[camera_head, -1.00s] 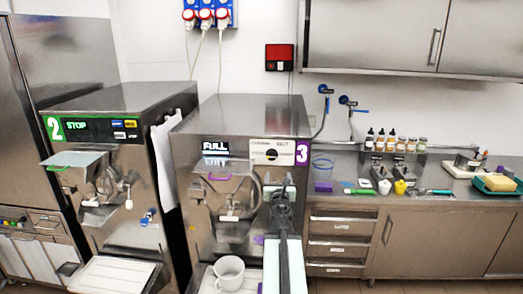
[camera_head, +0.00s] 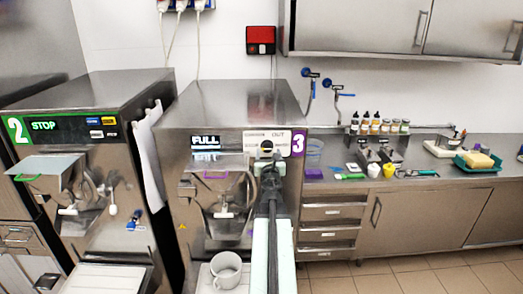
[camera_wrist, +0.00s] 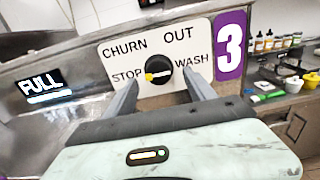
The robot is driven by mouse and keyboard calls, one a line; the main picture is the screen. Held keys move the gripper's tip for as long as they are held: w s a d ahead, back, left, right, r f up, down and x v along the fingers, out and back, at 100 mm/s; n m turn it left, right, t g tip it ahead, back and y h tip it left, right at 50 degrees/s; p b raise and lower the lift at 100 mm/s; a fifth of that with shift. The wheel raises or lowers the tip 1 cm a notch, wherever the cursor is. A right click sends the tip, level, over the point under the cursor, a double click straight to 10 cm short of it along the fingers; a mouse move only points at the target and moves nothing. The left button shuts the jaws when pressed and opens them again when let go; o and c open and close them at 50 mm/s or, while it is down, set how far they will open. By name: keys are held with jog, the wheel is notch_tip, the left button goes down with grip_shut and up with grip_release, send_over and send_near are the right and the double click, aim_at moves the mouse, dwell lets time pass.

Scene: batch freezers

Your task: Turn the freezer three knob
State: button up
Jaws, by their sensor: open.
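The freezer three knob (camera_wrist: 158,72) is a round black dial with a yellow end on its bar. It sits on a white plate (camera_wrist: 120,53) marked CHURN, OUT, STOP and WASH, beside a purple 3 label (camera_wrist: 231,45). The yellow end points left, toward STOP. My gripper (camera_wrist: 161,92) is open in the wrist view, with one finger on each side of the knob's lower part. I cannot tell if the fingers touch it. In the head view my gripper (camera_head: 268,156) is up at the plate on freezer three (camera_head: 235,104) and partly covers it.
A white mug (camera_head: 226,270) stands below freezer three's spout. Freezer two (camera_head: 105,85) stands to the left, with a white cloth (camera_head: 147,150) between the machines. A counter (camera_head: 420,172) with bottles and small tools lies to the right.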

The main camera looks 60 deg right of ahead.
aim_at(267, 149)
jog(key=x, duration=0.4)
jog(key=shift+a, duration=0.2)
jog(key=c, duration=1.4)
